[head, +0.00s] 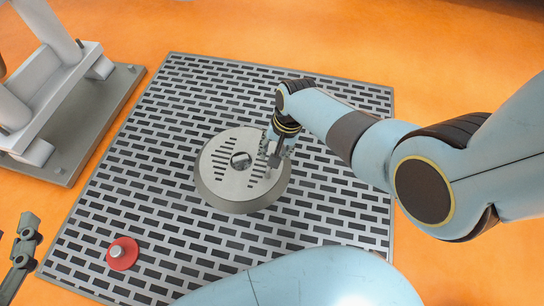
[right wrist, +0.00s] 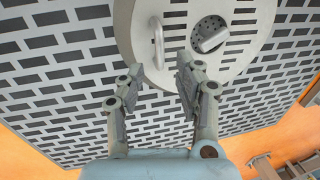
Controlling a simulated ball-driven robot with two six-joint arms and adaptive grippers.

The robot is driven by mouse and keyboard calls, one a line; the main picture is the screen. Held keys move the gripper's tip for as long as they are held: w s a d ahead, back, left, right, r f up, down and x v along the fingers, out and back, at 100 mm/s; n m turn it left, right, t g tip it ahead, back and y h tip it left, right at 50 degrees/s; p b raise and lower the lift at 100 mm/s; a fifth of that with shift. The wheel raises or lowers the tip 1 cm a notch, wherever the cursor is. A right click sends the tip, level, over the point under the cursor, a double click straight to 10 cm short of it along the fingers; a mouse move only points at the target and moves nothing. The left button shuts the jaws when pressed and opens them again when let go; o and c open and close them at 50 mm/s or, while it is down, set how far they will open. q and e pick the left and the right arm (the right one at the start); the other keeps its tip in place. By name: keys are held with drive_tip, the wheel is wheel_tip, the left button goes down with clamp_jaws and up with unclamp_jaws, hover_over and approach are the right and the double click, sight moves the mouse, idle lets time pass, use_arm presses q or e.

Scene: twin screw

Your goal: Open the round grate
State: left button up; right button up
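The round grate (head: 218,188) is a grey metal disc with slots, lying flat on the slotted floor panel. It also shows at the top of the right wrist view (right wrist: 240,62), with a dark perforated centre crossed by a light bar (right wrist: 214,40). A thin upright handle (right wrist: 157,42) rises from the disc. My right gripper (head: 273,152) is over the right part of the grate. In the right wrist view my right gripper (right wrist: 160,70) is open, with the handle just beyond the gap between its fingertips. My left gripper (head: 24,246) is partly cut off at lower left.
The slotted floor panel (head: 340,205) surrounds the grate on the orange floor. A red round piece with a grey knob (head: 121,254) sits at lower left. A grey pipe structure on a plate (head: 75,125) stands at upper left. The panel's far side is clear.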

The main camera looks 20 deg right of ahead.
wheel_tip(320, 180, down, 2)
drive_tip(key=shift+a+f+b, duration=0.1)
drive_tip(key=shift+a+b, duration=0.05)
drive_tip(key=shift+b, duration=0.6)
drive_tip(key=shift+w+a+f+b, duration=0.15)
drive_tip(key=shift+f+b, duration=0.45)
drive_tip(key=shift+f, duration=0.2)
use_arm(q)
drive_tip(key=w+d+r+m+t+h, duration=0.1)
drive_tip(key=r+t, duration=0.3)
drive_tip(key=r, duration=0.5)
drive_tip(key=w+d+r+m+t+h, duration=0.1)
drive_tip(key=w+r+t+h, duration=0.2)
drive_tip(key=r, duration=0.6)
drive_tip(key=shift+w+r+m+t, duration=0.3)
drive_tip(key=shift+m+t, duration=0.1)
drive_tip(key=shift+t, duration=0.4)
use_arm(e)
clamp_jaws()
